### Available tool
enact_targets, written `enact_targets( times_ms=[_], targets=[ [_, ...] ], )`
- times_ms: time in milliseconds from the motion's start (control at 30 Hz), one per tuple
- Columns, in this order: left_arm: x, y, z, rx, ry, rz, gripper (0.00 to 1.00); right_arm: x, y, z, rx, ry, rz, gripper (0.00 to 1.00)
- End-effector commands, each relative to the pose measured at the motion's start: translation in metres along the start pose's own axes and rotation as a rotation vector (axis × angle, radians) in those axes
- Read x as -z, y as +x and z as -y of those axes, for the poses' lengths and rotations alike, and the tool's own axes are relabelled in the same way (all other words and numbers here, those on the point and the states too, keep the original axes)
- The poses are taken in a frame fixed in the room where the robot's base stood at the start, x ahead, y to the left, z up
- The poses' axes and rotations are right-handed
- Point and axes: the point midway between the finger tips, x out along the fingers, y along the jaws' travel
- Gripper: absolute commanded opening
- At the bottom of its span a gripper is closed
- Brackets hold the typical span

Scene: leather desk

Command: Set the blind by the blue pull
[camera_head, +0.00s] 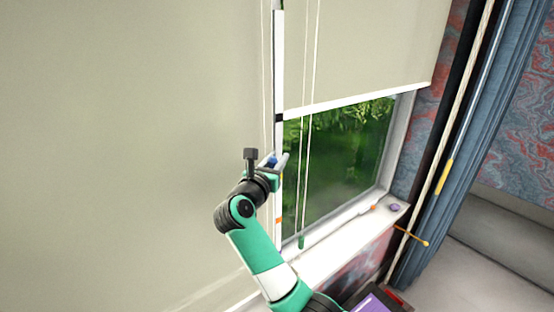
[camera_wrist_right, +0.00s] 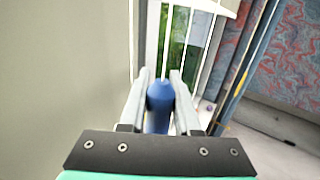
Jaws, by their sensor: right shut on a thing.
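The blue pull (camera_wrist_right: 160,104) sits between the two fingers of my right gripper (camera_wrist_right: 160,82) in the right wrist view, with its cord rising above it. In the head view my right gripper (camera_head: 279,160) is shut on the blue pull (camera_head: 271,160) in front of the window post. The right blind (camera_head: 365,45) is partly lowered, its white bottom bar slanting across above the glass. The left blind (camera_head: 130,130) covers the left side down to low in the picture. A green pull (camera_head: 301,241) hangs on another cord near the sill. My left gripper is not in view.
The white post (camera_head: 279,60) has a black mark and an orange mark. Small items, including a purple one (camera_head: 396,207), lie on the sill (camera_head: 325,243). A blue curtain (camera_head: 455,150) and an orange rod (camera_head: 412,236) are at the right. A purple thing (camera_head: 375,300) is at the bottom.

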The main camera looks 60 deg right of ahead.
Motion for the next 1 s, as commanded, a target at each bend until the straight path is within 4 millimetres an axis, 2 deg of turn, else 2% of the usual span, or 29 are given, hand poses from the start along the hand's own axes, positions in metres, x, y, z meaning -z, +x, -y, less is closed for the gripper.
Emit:
enact_targets(
  times_ms=[767,867,1000],
  targets=[
    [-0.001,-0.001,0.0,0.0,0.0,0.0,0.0,0.001,-0.001,0.0,0.0,0.002,0.002,0.0],
    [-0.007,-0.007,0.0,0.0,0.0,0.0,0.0,0.012,0.0,0.0,0.001,0.0,0.002,0.0],
    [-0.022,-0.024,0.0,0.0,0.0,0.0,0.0,0.045,0.0,0.0,0.001,-0.001,0.0,0.0]
  ],
)
